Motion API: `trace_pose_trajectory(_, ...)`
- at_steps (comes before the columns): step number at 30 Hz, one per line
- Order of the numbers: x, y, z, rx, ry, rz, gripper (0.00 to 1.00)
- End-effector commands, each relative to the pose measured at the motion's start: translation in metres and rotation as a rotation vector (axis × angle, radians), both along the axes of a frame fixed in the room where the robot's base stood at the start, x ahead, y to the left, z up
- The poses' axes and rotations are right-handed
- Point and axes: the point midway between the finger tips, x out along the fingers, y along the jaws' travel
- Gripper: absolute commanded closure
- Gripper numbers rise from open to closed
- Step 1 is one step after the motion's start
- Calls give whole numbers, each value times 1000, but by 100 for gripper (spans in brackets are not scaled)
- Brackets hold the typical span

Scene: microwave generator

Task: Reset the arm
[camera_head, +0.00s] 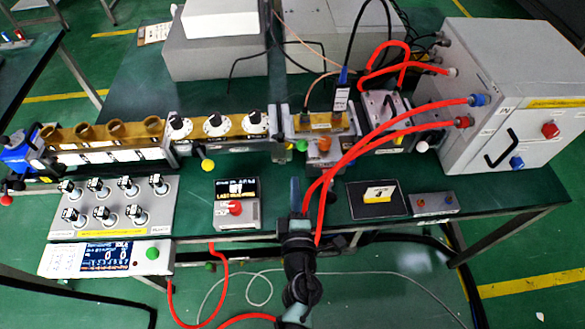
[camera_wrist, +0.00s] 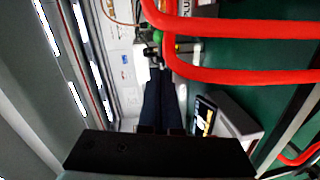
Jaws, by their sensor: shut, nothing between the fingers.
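My arm reaches up from the bottom middle of the head view. My gripper (camera_head: 296,184) is at the table's front edge, between the small red-knob display box (camera_head: 236,203) and the black pad (camera_head: 377,200). In the wrist view my gripper (camera_wrist: 162,78) shows as two dark fingers side by side, shut and empty. Red hoses (camera_head: 380,140) pass just right of the fingers in the head view. They also cross the upper right of the wrist view (camera_wrist: 230,75). I cannot tell whether the hoses touch my gripper.
A row of brass waveguide parts (camera_head: 215,124) runs along the green table. A large grey cabinet (camera_head: 490,85) stands at the right. A knob panel (camera_head: 112,207) and a display unit (camera_head: 105,257) are at the front left. Loose cables hang in front of the table.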

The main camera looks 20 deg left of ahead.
Motion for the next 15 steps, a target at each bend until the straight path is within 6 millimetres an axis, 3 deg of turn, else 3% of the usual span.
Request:
trace_pose_trajectory(3, -14, -9, 2, -1, 1, -1, 100)
trace_pose_trajectory(9, -24, -14, 3, 0, 1, 2, 100)
trace_pose_trajectory(13, -21, -15, 8, 8, -7, -5, 100)
trace_pose_trajectory(15, -11, -18, 24, 34, -30, -28, 100)
